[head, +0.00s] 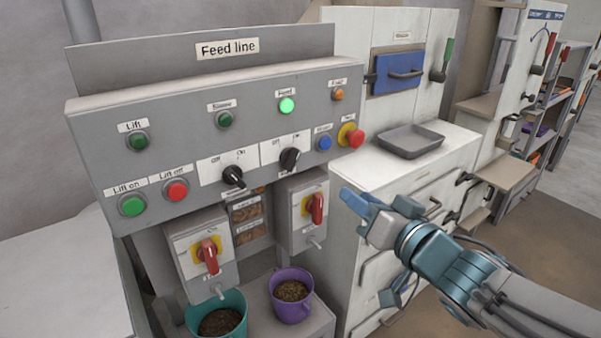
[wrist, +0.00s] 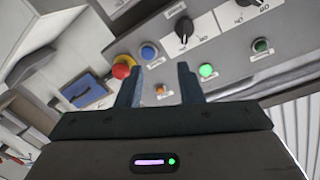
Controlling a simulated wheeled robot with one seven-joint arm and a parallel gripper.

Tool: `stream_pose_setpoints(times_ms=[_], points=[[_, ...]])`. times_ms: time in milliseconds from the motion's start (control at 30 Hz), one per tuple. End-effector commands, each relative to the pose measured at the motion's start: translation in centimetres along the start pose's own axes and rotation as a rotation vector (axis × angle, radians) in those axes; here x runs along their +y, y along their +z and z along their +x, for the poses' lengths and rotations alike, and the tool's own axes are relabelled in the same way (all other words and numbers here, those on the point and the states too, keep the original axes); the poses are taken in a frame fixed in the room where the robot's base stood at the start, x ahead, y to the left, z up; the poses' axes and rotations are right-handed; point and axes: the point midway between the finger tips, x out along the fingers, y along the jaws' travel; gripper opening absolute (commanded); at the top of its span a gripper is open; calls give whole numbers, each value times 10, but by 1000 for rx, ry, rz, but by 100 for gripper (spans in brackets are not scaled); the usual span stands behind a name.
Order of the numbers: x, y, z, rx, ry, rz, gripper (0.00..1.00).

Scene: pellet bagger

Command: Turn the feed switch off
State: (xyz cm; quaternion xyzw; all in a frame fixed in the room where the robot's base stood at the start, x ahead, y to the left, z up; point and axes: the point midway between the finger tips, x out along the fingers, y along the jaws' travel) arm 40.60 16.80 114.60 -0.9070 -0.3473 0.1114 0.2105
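The grey control panel (head: 200,125) carries the sign "Feed line". Its feed lamp (head: 286,105) glows green; it also shows in the wrist view (wrist: 207,70). Below it is a black rotary switch (head: 290,158) marked Off and On, its handle leaning towards the On side; this switch shows in the wrist view (wrist: 185,30). A second black rotary switch (head: 233,176) sits to its left, its handle leaning towards Off. My gripper (head: 374,250) is open and empty, right of the panel and apart from it. In the wrist view its fingers (wrist: 161,85) frame the orange lamp.
A red emergency button (head: 356,138) on yellow and a blue button (head: 324,143) sit right of the switches. Red-handled isolators (head: 209,256) and teal (head: 218,318) and purple (head: 291,295) buckets are below. A grey tray (head: 411,141) lies on the white cabinet.

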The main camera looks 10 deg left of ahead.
Motion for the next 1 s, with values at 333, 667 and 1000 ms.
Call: stream_pose_setpoints(times_ms=[333,667,1000], points=[[-28,5,8,-13,-135,45,34],[-33,3,39,-15,-133,46,34],[-36,6,74,-12,-132,43,34]])
